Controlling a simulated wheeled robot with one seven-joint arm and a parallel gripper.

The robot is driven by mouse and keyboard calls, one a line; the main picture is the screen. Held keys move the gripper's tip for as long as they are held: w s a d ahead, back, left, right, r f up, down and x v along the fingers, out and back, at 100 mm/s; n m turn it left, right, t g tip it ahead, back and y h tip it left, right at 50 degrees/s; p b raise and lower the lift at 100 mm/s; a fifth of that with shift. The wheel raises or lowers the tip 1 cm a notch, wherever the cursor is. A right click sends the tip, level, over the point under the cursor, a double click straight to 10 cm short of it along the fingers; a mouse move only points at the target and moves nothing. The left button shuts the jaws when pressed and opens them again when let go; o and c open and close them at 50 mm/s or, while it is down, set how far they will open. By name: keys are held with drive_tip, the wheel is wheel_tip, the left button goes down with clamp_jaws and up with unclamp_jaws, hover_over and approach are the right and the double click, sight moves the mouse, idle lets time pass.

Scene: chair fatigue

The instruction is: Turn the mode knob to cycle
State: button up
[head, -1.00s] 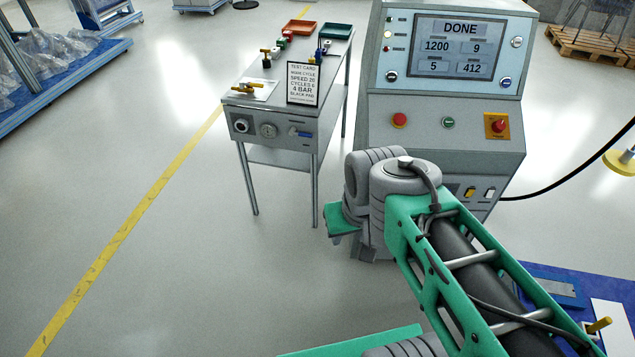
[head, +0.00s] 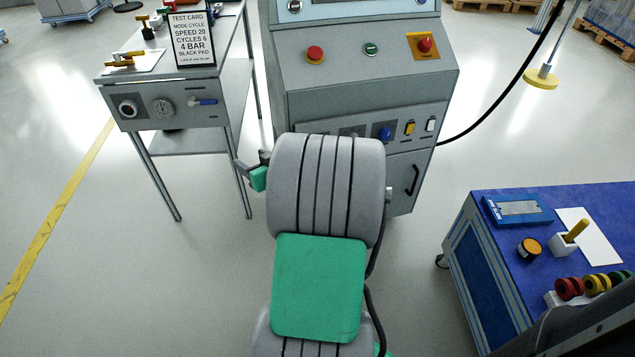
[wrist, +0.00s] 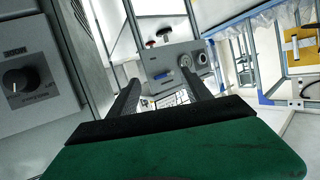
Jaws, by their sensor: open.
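My arm partly hides the console's lower panel, where small dark knobs (head: 352,130) and a blue knob (head: 385,133) show.
A test card (head: 190,40) reading "MODE CYCLE" stands on the grey side table (head: 190,85) at left. The console's upper panel has a red button (head: 315,54), a green button (head: 371,48) and a red switch (head: 424,44). A blue bench (head: 480,230) stands at right.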

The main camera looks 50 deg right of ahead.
drive_tip(key=s+d+f+m+h+b, duration=0.2)
drive_tip(key=s+d+f+m+h, duration=0.15)
drive_tip(key=s+d, duration=0.35)
drive_tip(key=s+d+f+m+h+b, duration=0.25)
drive_tip(key=s+d+f+h, duration=0.2)
drive_tip(key=d, duration=0.35)
drive_tip(key=x, duration=0.6)
drive_tip(key=shift+d+r+m+g+h+p, duration=0.3)
drive_tip(key=shift+d+r+h+p, duration=0.1)
drive_tip(key=shift+d, duration=0.15)
drive_tip(key=shift+c, duration=0.3)
clamp_jaws()
